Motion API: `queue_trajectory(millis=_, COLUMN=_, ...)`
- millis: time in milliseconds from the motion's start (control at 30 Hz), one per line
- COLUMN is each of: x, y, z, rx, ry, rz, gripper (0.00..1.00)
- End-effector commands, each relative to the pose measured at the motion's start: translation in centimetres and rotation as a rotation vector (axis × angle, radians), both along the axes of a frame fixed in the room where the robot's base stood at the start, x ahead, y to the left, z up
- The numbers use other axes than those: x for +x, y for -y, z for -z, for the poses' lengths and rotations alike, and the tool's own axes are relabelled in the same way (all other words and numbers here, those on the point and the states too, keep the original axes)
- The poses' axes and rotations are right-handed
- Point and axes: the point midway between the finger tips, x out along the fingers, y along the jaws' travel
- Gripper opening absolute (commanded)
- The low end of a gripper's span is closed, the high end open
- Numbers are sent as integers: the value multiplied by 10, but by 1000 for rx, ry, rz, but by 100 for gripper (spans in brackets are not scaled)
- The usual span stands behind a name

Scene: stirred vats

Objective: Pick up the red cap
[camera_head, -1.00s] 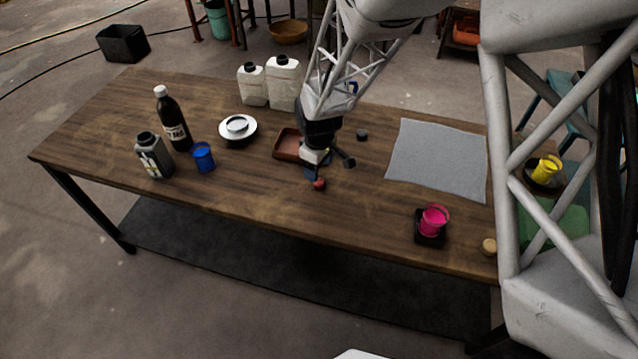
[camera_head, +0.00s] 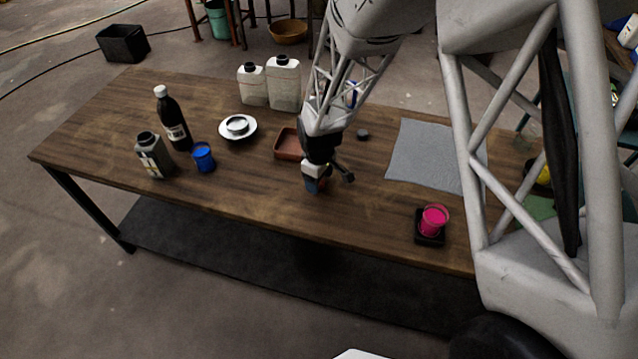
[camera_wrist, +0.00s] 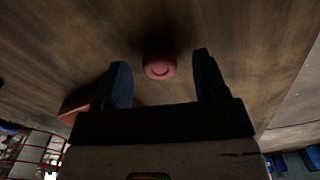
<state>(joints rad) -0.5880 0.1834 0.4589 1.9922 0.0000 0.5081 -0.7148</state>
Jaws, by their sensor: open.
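The red cap (camera_wrist: 159,66) lies on the wooden table and shows in the wrist view between and just beyond my two fingertips, a little nearer the middle than either finger. In the head view only a sliver of the cap (camera_head: 322,182) shows, mostly hidden by my gripper. My gripper (camera_wrist: 161,80) is open and empty, its blue fingers spread either side of the cap without visible contact.
A brown tray (camera_head: 287,145) lies just left of my gripper. A small dark cap (camera_head: 362,134) and a grey mat (camera_head: 425,155) are to the right. The table's front middle is mostly clear.

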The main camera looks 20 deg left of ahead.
Motion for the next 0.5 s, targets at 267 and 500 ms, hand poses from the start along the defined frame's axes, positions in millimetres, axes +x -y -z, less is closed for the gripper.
queue_trajectory(millis=267, x=0, y=0, z=11, rx=1, ry=1, rz=0, gripper=66)
queue_trajectory(millis=500, x=0, y=0, z=11, rx=1, ry=1, rz=0, gripper=66)
